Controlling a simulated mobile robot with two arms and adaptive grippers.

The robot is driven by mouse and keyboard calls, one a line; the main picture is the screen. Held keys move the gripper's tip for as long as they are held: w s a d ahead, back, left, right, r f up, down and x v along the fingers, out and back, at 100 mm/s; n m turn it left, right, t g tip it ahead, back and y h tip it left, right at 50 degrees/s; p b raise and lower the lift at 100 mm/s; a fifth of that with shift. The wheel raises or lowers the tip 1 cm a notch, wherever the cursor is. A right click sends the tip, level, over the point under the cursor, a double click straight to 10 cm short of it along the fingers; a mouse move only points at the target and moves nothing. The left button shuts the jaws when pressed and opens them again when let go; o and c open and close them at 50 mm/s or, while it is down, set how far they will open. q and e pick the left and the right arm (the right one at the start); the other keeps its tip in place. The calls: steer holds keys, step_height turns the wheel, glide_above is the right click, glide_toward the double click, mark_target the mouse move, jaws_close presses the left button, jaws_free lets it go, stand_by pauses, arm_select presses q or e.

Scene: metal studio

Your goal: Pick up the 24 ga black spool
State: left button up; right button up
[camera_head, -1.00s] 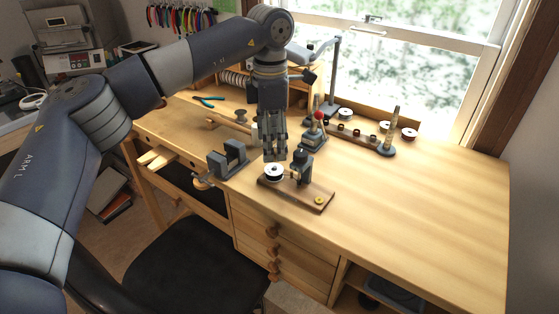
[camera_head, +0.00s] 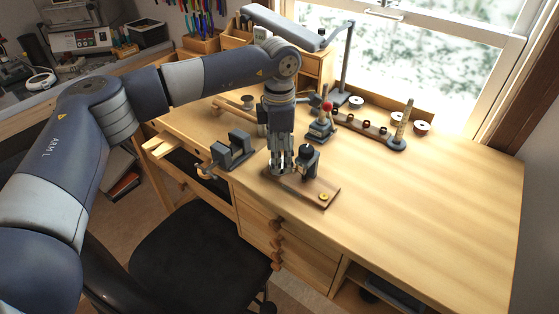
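A small wooden stand (camera_head: 300,187) lies near the front edge of the bench. It carries a dark upright block (camera_head: 309,162) and a yellow disc (camera_head: 324,197). My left gripper (camera_head: 281,172) points straight down over the stand's left end. Its fingers are right at the pale-rimmed spool there, which they now mostly hide. I cannot tell whether they are closed on it. Other spools stand at the back of the bench: one by the lamp post (camera_head: 356,101), one farther right (camera_head: 397,116) and one with a brown side (camera_head: 421,127). Gauge labels are too small to read. My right gripper is not in view.
A grey vise-like block (camera_head: 234,150) stands left of the gripper. A red-topped tool (camera_head: 322,122) and a wooden rack with a grey post (camera_head: 400,130) stand behind. The bench's right side is clear. A black chair (camera_head: 200,240) is in front.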

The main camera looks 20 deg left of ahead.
arm_select(q)
steer(key=shift+s+a+f, duration=0.1)
steer(key=shift+f, duration=0.95)
steer(key=c, duration=1.2)
steer(key=shift+r, duration=0.1)
steer(key=shift+c, duration=0.2)
